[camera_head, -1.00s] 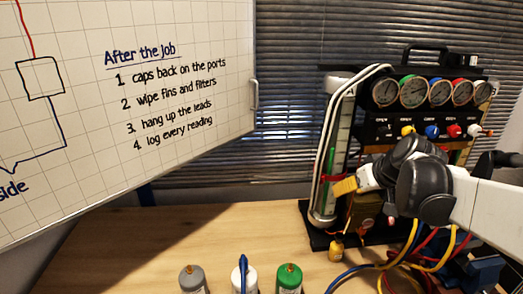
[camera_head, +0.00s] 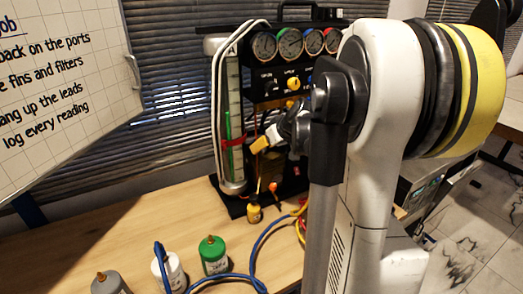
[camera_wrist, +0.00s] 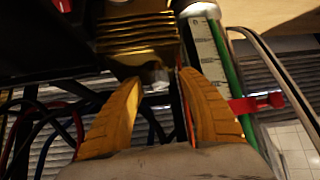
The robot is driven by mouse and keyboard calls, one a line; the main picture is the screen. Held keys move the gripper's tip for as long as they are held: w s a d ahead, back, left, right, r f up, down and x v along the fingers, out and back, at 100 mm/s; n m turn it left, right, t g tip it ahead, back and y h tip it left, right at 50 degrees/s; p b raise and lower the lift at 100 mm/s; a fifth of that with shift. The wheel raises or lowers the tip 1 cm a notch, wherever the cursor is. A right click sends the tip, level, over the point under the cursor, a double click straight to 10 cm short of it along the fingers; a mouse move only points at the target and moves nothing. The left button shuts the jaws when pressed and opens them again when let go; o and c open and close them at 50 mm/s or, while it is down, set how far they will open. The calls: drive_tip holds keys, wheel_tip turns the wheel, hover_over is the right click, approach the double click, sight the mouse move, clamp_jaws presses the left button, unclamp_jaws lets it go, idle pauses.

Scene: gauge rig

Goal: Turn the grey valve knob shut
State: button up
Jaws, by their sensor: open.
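My gripper (camera_head: 259,145) is at the lower part of the gauge rig, beside the clear tube, in the head view. In the wrist view my gripper (camera_wrist: 159,79) is open, with its two yellow fingers apart. A small grey piece (camera_wrist: 155,76) under the finned brass block (camera_wrist: 138,35) shows between the fingertips; it looks like the grey valve knob. I cannot tell whether either finger touches it. In the head view my arm hides part of the rig, and I cannot make out the grey knob there.
The clear tube (camera_head: 235,115) with a red clip stands close beside my gripper. Gauges (camera_head: 291,42) and a yellow knob (camera_head: 293,84) are above. Hoses (camera_head: 262,245) and green (camera_head: 213,256), white (camera_head: 173,272) and grey (camera_head: 110,284) bottles occupy the bench.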

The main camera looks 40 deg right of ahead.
drive_tip(key=shift+w+f, duration=0.1)
drive_tip(key=shift+c, duration=0.6)
clamp_jaws()
drive_tip(key=shift+m, duration=0.3)
drive_tip(key=m+h+p, duration=0.1)
drive_tip(key=m+h, duration=0.1)
drive_tip(key=m+g+h+p, duration=0.1)
drive_tip(key=m, duration=0.1)
drive_tip(key=shift+a+m+h, duration=0.15)
drive_tip(key=shift+m+h, duration=0.15)
drive_tip(key=shift+h, duration=0.1)
drive_tip(key=m+g+h, duration=0.1)
drive_tip(key=m, duration=0.1)
drive_tip(key=m+g+h+p, duration=0.1)
drive_tip(key=m+g, duration=0.1)
drive_tip(key=m, duration=0.1)
drive_tip(key=shift+h, duration=0.4)
